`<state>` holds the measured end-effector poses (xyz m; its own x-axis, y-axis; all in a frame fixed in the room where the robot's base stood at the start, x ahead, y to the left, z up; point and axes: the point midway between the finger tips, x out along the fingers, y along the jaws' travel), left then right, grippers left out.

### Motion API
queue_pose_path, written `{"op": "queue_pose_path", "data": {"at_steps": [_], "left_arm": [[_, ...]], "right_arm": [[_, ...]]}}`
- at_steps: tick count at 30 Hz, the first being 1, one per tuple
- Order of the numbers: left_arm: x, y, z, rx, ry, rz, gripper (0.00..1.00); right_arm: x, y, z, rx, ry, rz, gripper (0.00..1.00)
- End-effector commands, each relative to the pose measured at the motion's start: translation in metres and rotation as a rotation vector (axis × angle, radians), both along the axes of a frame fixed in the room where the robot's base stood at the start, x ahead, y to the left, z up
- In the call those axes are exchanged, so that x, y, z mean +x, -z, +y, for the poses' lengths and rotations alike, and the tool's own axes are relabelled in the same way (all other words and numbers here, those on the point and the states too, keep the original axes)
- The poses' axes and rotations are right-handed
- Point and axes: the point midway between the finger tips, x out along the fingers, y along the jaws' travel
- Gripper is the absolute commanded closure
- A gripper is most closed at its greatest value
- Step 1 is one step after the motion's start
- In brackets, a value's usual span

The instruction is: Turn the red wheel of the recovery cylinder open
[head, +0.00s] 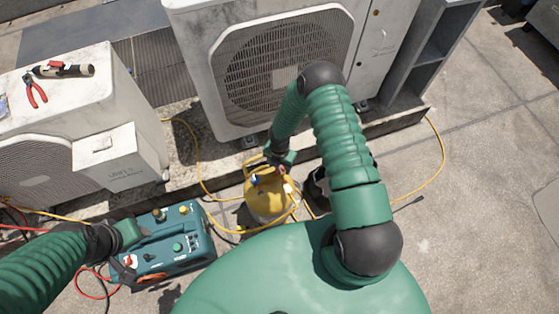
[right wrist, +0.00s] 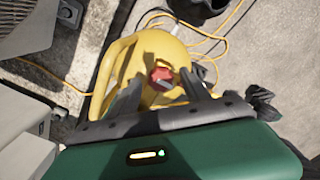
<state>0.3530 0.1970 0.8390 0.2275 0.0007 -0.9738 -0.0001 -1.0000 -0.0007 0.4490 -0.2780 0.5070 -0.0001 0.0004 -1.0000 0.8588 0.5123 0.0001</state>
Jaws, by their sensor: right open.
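The yellow recovery cylinder (head: 268,200) stands on the ground below the condenser, near the middle of the head view. Its red wheel (right wrist: 161,76) shows in the right wrist view, on top of the cylinder (right wrist: 150,50) inside the yellow collar. My right gripper (head: 279,160) is over the cylinder top. In the right wrist view its two dark fingers (right wrist: 164,88) are open, one on each side of the red wheel; I cannot tell whether they touch it. My left gripper (head: 127,234) is at the teal machine on the left; its fingertips are not clear.
The teal machine (head: 168,248) stands left of the cylinder. Yellow hoses (head: 440,165) run across the ground. A large condenser (head: 270,65) stands behind. Red pliers (head: 36,92) lie on the left unit (head: 60,125).

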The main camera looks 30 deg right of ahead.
Motion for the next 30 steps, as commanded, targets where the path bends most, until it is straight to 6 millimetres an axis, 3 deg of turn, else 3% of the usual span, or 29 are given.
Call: {"op": "queue_pose_path", "data": {"at_steps": [5,12,18,22,30], "left_arm": [[0.000,-0.010,0.000,0.000,0.000,0.000,0.48],[0.000,-0.027,0.000,0.000,0.000,0.000,0.48],[0.000,-0.035,0.000,0.000,0.000,0.000,0.48],[0.000,-0.037,0.000,0.000,0.000,0.000,0.48],[0.000,-0.036,0.000,0.000,0.000,0.000,0.48]], "right_arm": [[0.002,-0.038,-0.001,0.000,0.001,-0.004,0.45],[0.002,-0.110,-0.001,0.000,0.002,-0.004,0.45],[0.002,-0.153,-0.001,0.001,0.001,-0.003,0.45],[0.001,-0.163,-0.001,0.000,0.001,0.000,0.45],[0.001,-0.164,-0.001,0.001,0.000,0.001,0.45]]}}
